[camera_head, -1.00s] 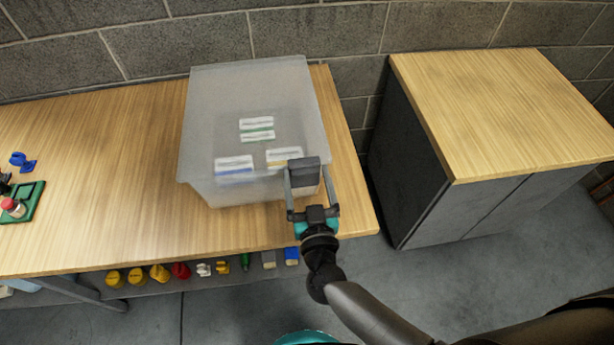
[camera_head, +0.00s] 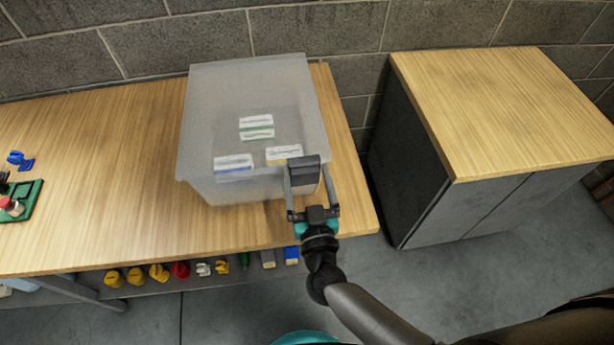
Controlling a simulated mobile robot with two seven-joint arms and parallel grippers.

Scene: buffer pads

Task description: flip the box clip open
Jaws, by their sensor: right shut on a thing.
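A translucent plastic box (camera_head: 240,90) stands on the wooden table, with several white labels showing on or through its walls. A dark grey clip (camera_head: 304,170) sits at the box's front right corner. My right gripper (camera_head: 304,182) reaches up from below and is shut on the clip, one finger on each side of it. I cannot tell from here how far the clip is turned. My left gripper is out of view.
The wooden table (camera_head: 90,150) is clear left of the box. A green tray (camera_head: 24,203) and a blue part (camera_head: 20,160) are at the left edge. Small coloured items, including a red one (camera_head: 180,269), lie on a lower shelf. A wood-topped cabinet (camera_head: 500,105) stands at right.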

